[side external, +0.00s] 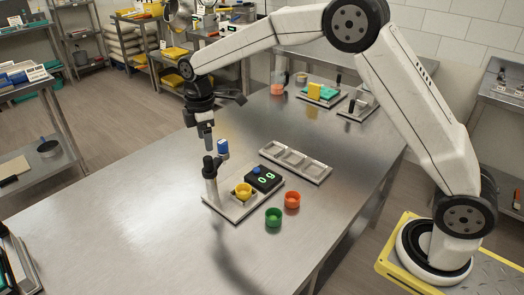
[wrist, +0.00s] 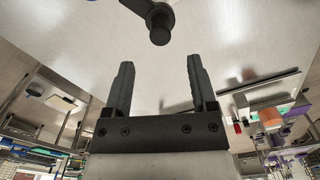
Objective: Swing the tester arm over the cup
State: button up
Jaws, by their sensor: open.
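The tester is a light base plate (side external: 226,208) on the steel table. At its left stands a grey post (side external: 212,190) with a black top (side external: 208,163). A blue-ended piece (side external: 223,147), apparently the tester arm's end, shows just behind the post, away from the cup. The yellow cup (side external: 243,190) sits on the plate beside a black display (side external: 264,179) reading 09. My gripper (side external: 207,144) hangs above and close to the post. In the wrist view its two fingers (wrist: 160,63) are open and empty. A black round part with a short arm (wrist: 160,25) lies just beyond the fingertips.
A green cup (side external: 273,217) and an orange-red cup (side external: 292,200) stand right of the plate. A compartment tray (side external: 296,161) lies behind them. Trays with a yellow and green block (side external: 322,92) are at the table's far end. The table's left and front are clear.

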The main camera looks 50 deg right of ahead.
aim_at(208, 157)
jog(key=shift+f, duration=3.85)
grip_shut()
